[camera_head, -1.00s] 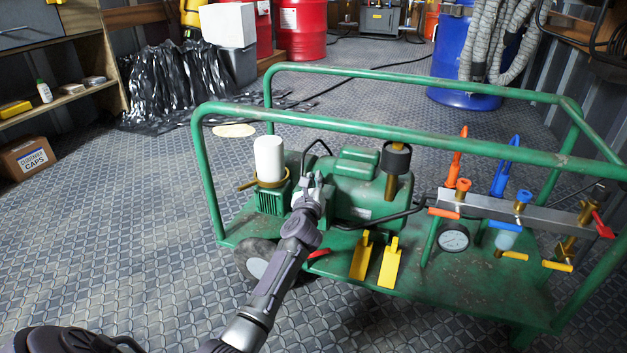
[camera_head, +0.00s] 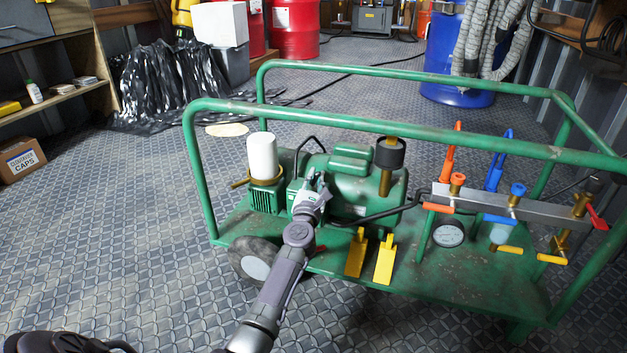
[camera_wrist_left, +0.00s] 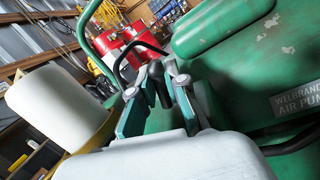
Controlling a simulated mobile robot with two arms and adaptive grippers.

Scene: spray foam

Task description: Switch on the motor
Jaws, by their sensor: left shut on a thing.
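The green motor (camera_head: 345,185) is mounted on the green cart. It fills the right of the left wrist view (camera_wrist_left: 240,55), with a label partly reading "AIR PU". My left gripper (camera_head: 318,184) is at the motor's left end, between it and the white cylinder (camera_head: 262,158). In the left wrist view my left gripper (camera_wrist_left: 156,82) is shut on a small black knob (camera_wrist_left: 155,70) between its fingertips. I cannot tell whether the knob is switched on or off. My right gripper is not in view.
The cart's green rail (camera_head: 400,136) runs around the motor. A blue barrel (camera_head: 458,65) stands behind.

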